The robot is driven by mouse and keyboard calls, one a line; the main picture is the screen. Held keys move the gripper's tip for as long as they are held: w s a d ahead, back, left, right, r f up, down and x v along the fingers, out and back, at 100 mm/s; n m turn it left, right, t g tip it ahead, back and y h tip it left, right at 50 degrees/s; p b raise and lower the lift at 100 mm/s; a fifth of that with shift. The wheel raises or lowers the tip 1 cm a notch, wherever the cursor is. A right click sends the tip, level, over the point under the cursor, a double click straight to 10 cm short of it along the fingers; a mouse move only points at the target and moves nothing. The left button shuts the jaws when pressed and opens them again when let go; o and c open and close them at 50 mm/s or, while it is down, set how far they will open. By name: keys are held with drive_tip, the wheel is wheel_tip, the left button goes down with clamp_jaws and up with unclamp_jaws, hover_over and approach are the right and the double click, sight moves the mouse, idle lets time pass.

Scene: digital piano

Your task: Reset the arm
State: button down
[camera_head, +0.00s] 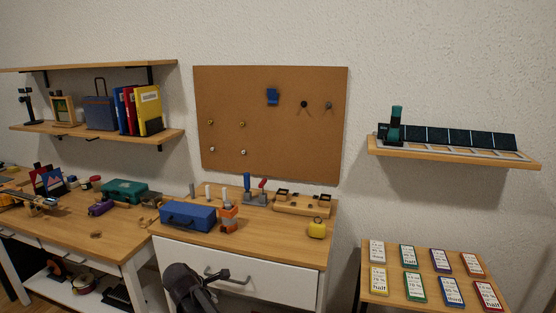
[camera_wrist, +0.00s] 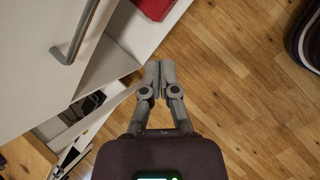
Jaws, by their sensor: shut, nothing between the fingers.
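My gripper (camera_wrist: 158,80) points down over the wooden floor in the wrist view. Its two fingers are together and nothing is between them. It is beside the white drawer cabinet (camera_wrist: 40,45), whose grey bar handle (camera_wrist: 75,32) shows at the upper left. In the head view a dark part of my arm (camera_head: 188,287) is in front of the white drawer (camera_head: 285,270), close to its handle (camera_head: 228,277). The fingertips cannot be made out in the head view.
A wooden desk (camera_head: 270,250) carries a blue box (camera_head: 187,217), a yellow padlock-like object (camera_head: 317,229) and tools. A side table (camera_head: 385,303) with several cards is at the right. The wooden floor (camera_wrist: 245,100) is open, with a dark rounded object (camera_wrist: 306,40) at the edge.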

drive_tip(key=s+d+f+m+g+y, duration=0.15)
drive_tip(key=s+d+m, duration=0.25)
drive_tip(key=d+m, duration=0.55)
drive_tip(key=s+d+m+g+y, duration=0.1)
drive_tip(key=s+d+m+g, duration=0.3)
drive_tip(key=d, duration=1.1)
drive_tip(key=s+d+f+m+t+y, duration=0.1)
drive_tip(key=s+d+m, duration=0.2)
drive_tip(key=d+m, duration=0.8)
wheel_tip(320, 180, up, 16)
drive_tip(key=d+n+p, duration=0.1)
drive_tip(key=n+p, duration=0.1)
drive_tip(key=p, duration=1.4)
drive_tip(key=shift+w+d, duration=0.2)
drive_tip(key=shift+d, duration=0.05)
